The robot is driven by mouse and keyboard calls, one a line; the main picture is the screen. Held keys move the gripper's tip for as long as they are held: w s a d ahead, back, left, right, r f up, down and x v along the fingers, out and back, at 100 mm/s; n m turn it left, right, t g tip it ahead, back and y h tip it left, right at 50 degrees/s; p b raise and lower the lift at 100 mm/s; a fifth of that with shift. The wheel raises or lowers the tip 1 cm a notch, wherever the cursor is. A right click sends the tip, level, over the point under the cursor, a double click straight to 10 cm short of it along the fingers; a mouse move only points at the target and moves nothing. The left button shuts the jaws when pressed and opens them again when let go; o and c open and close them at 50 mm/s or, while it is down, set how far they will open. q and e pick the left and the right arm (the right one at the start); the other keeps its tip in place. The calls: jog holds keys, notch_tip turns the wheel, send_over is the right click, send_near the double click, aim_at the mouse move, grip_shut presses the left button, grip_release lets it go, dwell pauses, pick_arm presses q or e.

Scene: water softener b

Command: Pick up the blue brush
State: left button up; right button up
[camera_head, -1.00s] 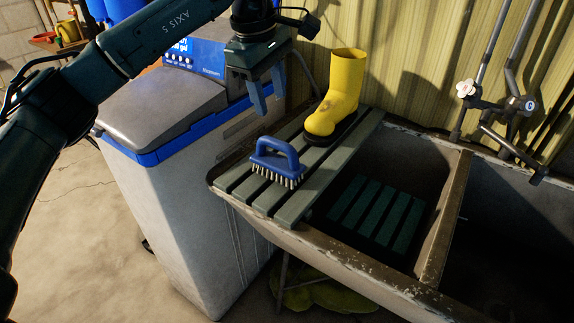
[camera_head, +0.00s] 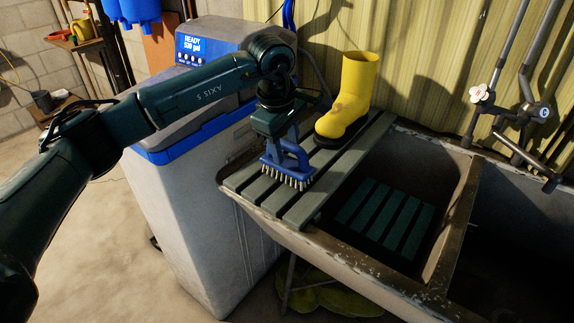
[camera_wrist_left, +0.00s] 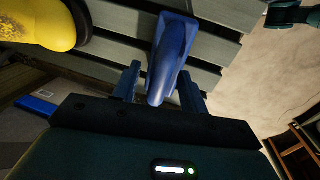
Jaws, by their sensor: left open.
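The blue brush (camera_head: 292,163) lies bristles down on the grey-green slatted board (camera_head: 346,160) across the sink's left end. Its arched handle faces up. My left gripper (camera_head: 280,147) is right above the brush, pointing down. In the left wrist view the brush (camera_wrist_left: 174,50) has its handle between the two open fingers of my left gripper (camera_wrist_left: 158,88), with a gap on the right side. I cannot tell whether the left finger touches the handle.
A yellow boot (camera_head: 349,100) stands on the board just behind the brush; it also shows in the left wrist view (camera_wrist_left: 45,22). The water softener (camera_head: 200,200) stands left of the sink (camera_head: 400,281). Pipes with taps (camera_head: 510,108) are at the right.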

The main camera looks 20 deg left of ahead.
pick_arm(q)
jog(key=shift+w+f, duration=0.1)
jog(key=shift+f, duration=0.2)
jog(key=shift+c, duration=0.3)
grip_shut()
